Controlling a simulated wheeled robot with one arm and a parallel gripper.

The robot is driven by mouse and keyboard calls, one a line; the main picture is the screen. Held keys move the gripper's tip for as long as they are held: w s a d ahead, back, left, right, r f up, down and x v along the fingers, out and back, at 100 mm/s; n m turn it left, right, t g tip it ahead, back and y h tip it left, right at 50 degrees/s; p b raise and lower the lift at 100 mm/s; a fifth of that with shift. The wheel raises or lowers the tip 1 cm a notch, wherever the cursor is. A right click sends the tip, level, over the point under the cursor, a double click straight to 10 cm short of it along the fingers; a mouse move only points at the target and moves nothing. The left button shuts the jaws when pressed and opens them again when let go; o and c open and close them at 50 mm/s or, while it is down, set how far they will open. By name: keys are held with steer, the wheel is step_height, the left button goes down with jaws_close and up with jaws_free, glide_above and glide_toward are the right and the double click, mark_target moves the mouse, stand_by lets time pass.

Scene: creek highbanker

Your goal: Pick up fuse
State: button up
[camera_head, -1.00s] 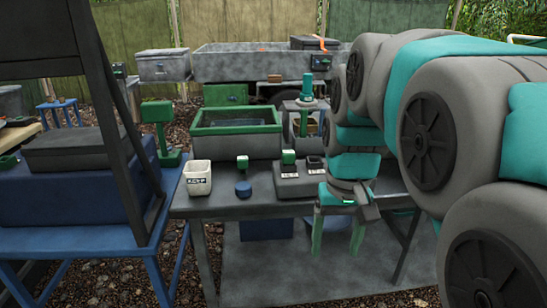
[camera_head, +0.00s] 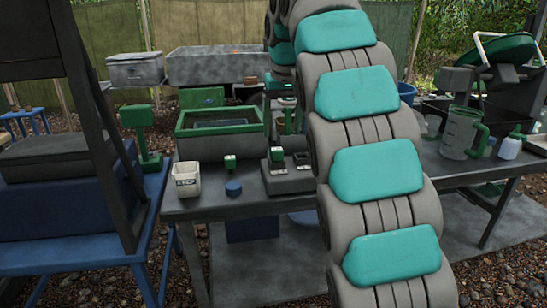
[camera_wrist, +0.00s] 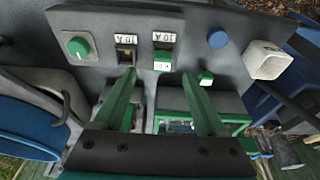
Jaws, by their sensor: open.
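A green-topped fuse (camera_wrist: 162,62) sits in the right slot of the grey fuse block in the wrist view; the left slot (camera_wrist: 126,55) looks dark and empty. In the head view a green-topped fuse (camera_head: 277,155) stands on the grey block (camera_head: 290,184). A second small green-and-white piece (camera_head: 230,163) stands alone on the table; it also shows in the wrist view (camera_wrist: 206,78). My gripper (camera_wrist: 159,76) is open, its two green fingers apart with nothing held. The seated fuse shows between and beyond the fingertips.
A white cup (camera_head: 186,180) and a blue round cap (camera_head: 233,188) stand on the grey table (camera_head: 213,210). A green-rimmed basin (camera_head: 222,130) is behind them. A clear jug (camera_head: 460,133) and a bottle (camera_head: 511,145) stand at the right. A green knob (camera_wrist: 78,47) shows in the wrist view.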

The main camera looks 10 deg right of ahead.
mark_target(277, 149)
steer(key=shift+w+a+x, duration=0.15)
steer(key=shift+x, duration=1.8)
steer(key=shift+w+a+x, duration=0.1)
steer(key=shift+w+x, duration=0.05)
steer(key=shift+x, duration=1.75)
steer(key=shift+r, duration=0.1)
jaws_close()
